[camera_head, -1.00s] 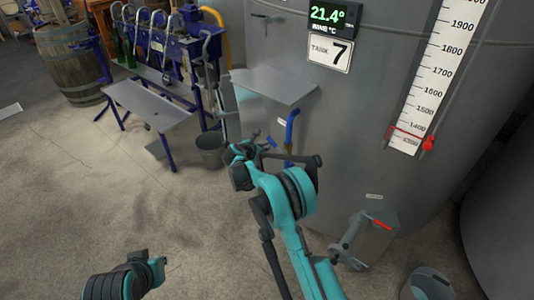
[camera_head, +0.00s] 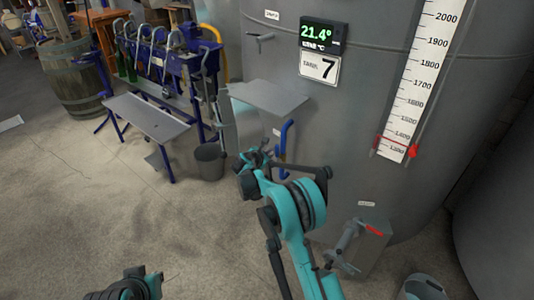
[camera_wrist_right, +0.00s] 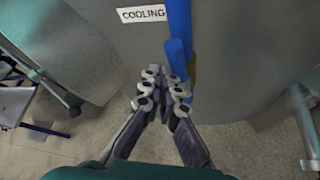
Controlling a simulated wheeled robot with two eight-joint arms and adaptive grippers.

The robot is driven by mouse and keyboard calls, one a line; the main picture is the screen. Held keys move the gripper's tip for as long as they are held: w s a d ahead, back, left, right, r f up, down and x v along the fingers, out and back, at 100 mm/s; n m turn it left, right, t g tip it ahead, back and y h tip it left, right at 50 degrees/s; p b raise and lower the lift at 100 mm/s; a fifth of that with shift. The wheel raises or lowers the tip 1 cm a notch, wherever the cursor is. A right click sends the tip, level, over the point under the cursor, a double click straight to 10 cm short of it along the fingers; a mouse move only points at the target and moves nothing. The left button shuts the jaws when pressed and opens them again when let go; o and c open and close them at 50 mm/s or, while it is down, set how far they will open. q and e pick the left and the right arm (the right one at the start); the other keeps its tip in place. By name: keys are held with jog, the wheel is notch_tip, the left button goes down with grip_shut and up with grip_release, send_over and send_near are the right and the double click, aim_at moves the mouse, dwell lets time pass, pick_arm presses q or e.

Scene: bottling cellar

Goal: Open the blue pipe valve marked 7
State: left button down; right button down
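The large grey tank carries a white plate with the number 7 (camera_head: 319,70). A blue pipe (camera_head: 284,137) comes down the tank's front below a grey shelf; it also shows in the right wrist view (camera_wrist_right: 179,18). A blue valve lever (camera_wrist_right: 176,57) slants down beside the pipe, under a COOLING label (camera_wrist_right: 141,14). My right gripper (camera_head: 262,150) is close in front of the pipe. In the right wrist view its fingers (camera_wrist_right: 163,80) are drawn together, tips at the lever's lower end; contact is unclear. My left gripper (camera_head: 143,276) is low at the bottom edge, partly cut off.
The grey shelf (camera_head: 268,96) juts out above my right gripper. A grey bucket (camera_head: 209,161) and a metal bench (camera_head: 146,114) stand to the left. Floor at left is clear.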

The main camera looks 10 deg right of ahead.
jog(key=shift+s+d, duration=0.35)
jog(key=shift+d, duration=0.05)
pick_arm(q)
jog(key=shift+w, duration=0.1)
pick_arm(e)
jog(key=shift+s+d, duration=0.15)
jog(key=shift+d, duration=0.05)
